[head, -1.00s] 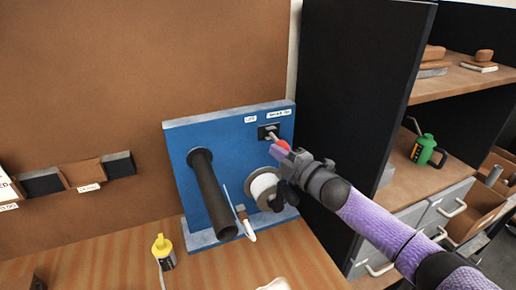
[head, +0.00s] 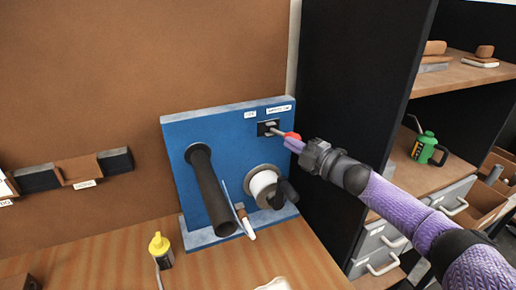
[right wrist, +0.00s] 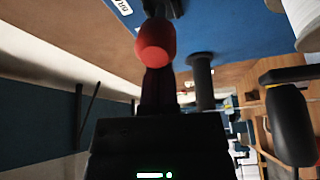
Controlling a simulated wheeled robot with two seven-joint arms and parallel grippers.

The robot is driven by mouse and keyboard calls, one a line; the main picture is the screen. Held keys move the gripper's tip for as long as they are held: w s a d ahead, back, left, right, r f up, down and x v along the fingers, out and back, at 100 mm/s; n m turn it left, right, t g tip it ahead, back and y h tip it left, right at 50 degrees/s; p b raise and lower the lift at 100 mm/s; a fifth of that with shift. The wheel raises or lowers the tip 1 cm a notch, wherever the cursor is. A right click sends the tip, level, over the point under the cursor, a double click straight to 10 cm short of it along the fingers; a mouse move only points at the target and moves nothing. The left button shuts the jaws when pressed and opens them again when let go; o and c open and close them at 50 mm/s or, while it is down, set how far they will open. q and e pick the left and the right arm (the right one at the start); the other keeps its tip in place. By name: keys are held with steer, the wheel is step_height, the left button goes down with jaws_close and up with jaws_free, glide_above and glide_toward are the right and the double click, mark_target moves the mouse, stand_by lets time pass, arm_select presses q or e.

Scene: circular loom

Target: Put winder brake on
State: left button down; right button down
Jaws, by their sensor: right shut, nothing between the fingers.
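The blue machine panel (head: 180,140) stands upright on the bench. A lever with a red knob (head: 293,136) comes out of a dark slot plate (head: 264,128) at its upper right and points right. The knob also shows in the right wrist view (right wrist: 155,42). A white label (head: 280,109) sits above the slot; its text is too small to read in the head view. My right gripper (head: 292,146) is shut and empty, its fingertips at the knob's lower side, apparently touching it. My left gripper is out of view.
A black tube (head: 212,195) and a white spool (head: 263,185) with a dark crank stick out of the panel below the lever. A yellow-capped bottle (head: 161,250) stands on the bench (head: 110,255). A dark partition (head: 345,100) rises close on the right.

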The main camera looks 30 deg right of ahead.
steer(key=shift+d, duration=0.15)
step_height(320, 180, up, 10)
steer(key=p, duration=0.2)
stand_by(0.4)
